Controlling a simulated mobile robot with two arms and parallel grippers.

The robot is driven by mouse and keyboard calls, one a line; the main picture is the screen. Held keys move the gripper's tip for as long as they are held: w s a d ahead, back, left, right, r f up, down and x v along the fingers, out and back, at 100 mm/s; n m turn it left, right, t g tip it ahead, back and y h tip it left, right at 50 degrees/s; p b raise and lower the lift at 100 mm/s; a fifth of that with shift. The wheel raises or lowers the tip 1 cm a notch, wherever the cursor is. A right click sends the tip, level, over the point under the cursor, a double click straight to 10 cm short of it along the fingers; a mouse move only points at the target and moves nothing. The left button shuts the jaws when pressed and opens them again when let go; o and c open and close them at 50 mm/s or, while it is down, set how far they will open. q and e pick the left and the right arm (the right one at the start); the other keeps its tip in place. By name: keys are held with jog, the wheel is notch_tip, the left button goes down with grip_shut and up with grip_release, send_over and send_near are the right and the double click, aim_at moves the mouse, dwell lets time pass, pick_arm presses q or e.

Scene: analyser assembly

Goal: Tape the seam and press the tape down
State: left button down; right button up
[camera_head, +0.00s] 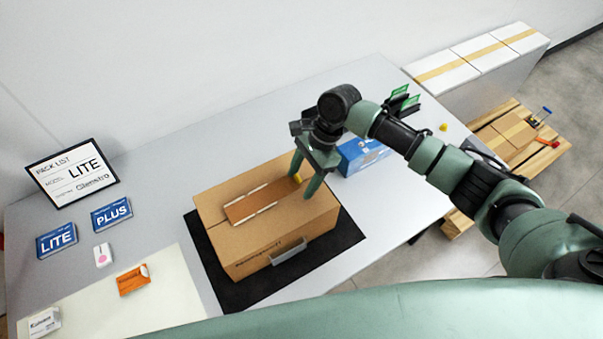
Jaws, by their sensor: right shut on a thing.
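A closed cardboard box (270,243) sits on a black mat (345,232). A brown tape-like strip (252,206) with pale edges lies along the middle of its top; I cannot tell whether it is fully pressed down. My right gripper (304,181) points down over the right end of the box top, its fingertips at or just above the surface. The fingers partly hide this thing. My left gripper is not in view.
A blue box (362,156) stands right behind the cardboard box. Left are a pack list sign (73,173), blue LITE (57,240) and PLUS (111,213) cards, and an orange packet (133,280). A pallet (545,155) and taped white boxes (480,58) stand beyond the table.

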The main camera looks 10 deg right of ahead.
jog(key=shift+s+r+p, duration=0.15)
jog(key=shift+r+p, duration=0.3)
jog(key=shift+r, duration=0.25)
jog(key=shift+s+a+r+p, duration=0.1)
jog(key=shift+r+p, duration=0.45)
jog(key=shift+r, duration=0.2)
jog(key=shift+w+r, duration=0.2)
jog(key=shift+r, duration=0.9)
jog(key=shift+s+r, duration=0.1)
